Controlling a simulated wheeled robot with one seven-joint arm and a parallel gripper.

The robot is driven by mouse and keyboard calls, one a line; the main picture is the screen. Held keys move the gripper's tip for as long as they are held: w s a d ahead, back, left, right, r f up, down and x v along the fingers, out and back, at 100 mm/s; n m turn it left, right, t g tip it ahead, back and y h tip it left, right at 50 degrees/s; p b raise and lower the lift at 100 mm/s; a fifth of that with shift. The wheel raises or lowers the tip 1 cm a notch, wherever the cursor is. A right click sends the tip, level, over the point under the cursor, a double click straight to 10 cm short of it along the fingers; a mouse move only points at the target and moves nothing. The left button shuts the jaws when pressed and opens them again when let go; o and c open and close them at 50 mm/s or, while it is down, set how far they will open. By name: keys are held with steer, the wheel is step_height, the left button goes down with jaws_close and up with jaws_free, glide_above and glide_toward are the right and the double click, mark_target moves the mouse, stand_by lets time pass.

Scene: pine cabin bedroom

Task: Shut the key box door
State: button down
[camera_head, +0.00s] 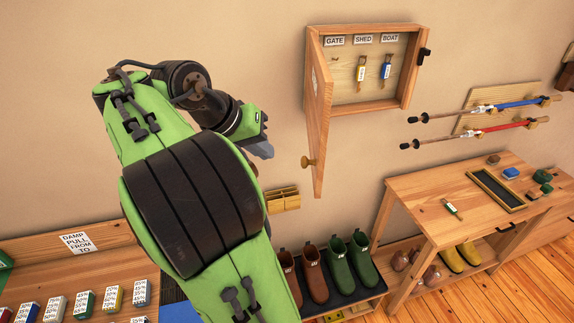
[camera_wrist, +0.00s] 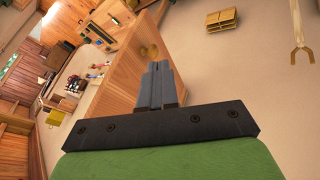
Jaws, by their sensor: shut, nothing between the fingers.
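The wooden key box (camera_head: 411,72) hangs on the wall in the head view. Its door (camera_head: 318,115) is hinged at the left side and stands wide open, out from the wall. A round knob (camera_head: 308,163) sits low on the door's free edge. My gripper (camera_head: 264,150) is left of the door, on its outer side, with its fingers shut and empty.
A small wooden holder (camera_head: 283,199) is on the wall below the door. Fishing rods (camera_head: 480,110) hang to the right, above a workbench (camera_head: 420,205).

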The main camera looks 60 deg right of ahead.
steer(key=b, duration=0.4)
glide_toward(315, 176)
step_height(315, 176, down, 3)
steer(key=w, duration=0.3)
steer(key=s+d, duration=0.1)
steer(key=s, duration=0.1)
steer(key=s+d, duration=0.1)
steer(key=s, duration=0.1)
steer(key=shift+d+f, duration=0.15)
steer(key=shift+f, duration=0.05)
